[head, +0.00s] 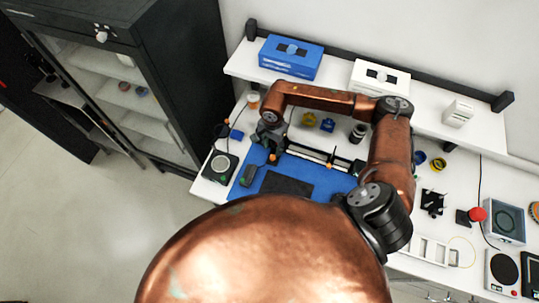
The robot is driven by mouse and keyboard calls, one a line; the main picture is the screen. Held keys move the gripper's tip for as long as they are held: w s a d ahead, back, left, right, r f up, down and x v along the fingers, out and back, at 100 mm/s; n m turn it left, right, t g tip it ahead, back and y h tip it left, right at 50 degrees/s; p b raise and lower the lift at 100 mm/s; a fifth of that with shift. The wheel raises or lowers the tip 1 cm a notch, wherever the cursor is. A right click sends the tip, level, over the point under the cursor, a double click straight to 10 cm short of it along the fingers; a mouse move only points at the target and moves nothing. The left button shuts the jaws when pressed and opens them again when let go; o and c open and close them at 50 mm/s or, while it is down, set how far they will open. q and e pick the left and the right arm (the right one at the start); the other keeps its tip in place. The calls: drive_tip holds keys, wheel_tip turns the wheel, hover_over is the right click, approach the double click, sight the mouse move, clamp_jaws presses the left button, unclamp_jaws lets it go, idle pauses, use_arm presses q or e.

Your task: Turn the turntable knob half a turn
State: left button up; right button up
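My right gripper (271,146) is over the left part of the bench, at the end of my copper-coloured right arm, pointing down. It is small and dark here, and I cannot tell whether its fingers are open or shut. An orange spot shows just below it; I cannot tell whether this is a knob or whether the gripper touches it. The turntable and its knob cannot be made out for sure. A dark square device with a pale round top (220,166) stands left of the gripper. My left gripper is not in view.
A blue mat (334,183) with a black plate (287,184) and a long rail (318,155) lies beside the gripper. A shelf behind holds a blue box (291,56) and a white box (381,77). A dark cabinet (192,60) stands at left. Several instruments crowd the right end.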

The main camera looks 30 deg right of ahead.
sight(272, 157)
wheel_tip(272, 157, down, 5)
drive_tip(key=shift+s+f+p, duration=0.15)
drive_tip(key=shift+p, duration=0.6)
drive_tip(key=shift+f, duration=0.75)
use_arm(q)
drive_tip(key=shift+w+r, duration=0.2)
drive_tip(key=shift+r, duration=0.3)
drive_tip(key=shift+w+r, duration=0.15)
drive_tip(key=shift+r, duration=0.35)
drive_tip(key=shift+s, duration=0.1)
use_arm(e)
drive_tip(key=shift+c, duration=0.4)
clamp_jaws()
